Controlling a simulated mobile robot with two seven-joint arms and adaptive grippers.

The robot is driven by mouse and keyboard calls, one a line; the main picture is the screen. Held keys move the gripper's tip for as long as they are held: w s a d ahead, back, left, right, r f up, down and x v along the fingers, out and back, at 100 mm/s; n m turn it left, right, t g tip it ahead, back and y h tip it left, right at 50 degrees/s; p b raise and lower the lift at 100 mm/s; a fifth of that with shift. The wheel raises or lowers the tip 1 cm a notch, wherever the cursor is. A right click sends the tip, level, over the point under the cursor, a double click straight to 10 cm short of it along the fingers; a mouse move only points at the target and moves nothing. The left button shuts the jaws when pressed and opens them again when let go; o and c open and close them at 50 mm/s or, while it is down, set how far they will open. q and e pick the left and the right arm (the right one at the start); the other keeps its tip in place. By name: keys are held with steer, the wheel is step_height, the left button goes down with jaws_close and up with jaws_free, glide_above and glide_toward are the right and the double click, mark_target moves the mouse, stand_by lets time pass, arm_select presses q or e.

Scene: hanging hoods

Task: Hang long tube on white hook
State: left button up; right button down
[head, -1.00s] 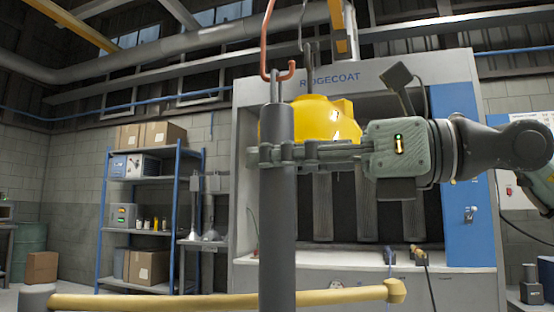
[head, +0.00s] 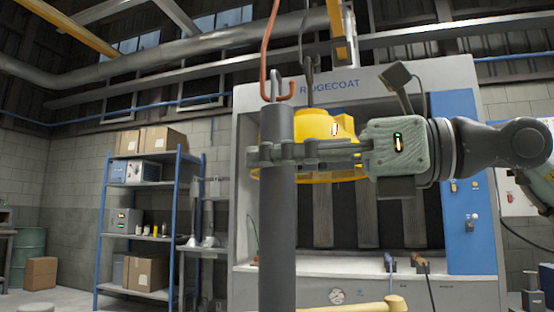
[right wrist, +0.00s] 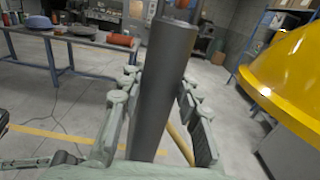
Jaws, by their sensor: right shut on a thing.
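The long tube (head: 277,200) is dark grey and upright, with a metal loop (head: 274,82) at its top. My right gripper (head: 262,155) is shut around its upper part; the right wrist view also shows the tube (right wrist: 163,90) between the fingers. A red-orange hook (head: 266,55) hangs from above, its upturned bend overlapping the loop in the picture. I cannot tell whether the loop is in front of, behind or on the bend. I see no hook that looks white. My left gripper is not in view.
A yellow hood (head: 318,130) hangs from a dark hook (head: 309,80) just behind my right gripper. A yellow bar (head: 352,306) lies low in front. Behind stand a white-and-blue booth (head: 455,130) and a blue shelf (head: 140,236) with boxes. A table (right wrist: 75,42) shows in the wrist view.

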steer(key=shift+d, duration=0.1)
steer(key=shift+b+v, duration=0.5)
steer(key=shift+v, duration=1.25)
steer(key=shift+d, duration=0.1)
steer(key=b+v, duration=0.2)
steer(key=v, duration=0.7)
steer(key=shift+s+d+r, duration=0.2)
steer(key=shift+d+r, duration=0.1)
steer(key=shift+d, duration=0.05)
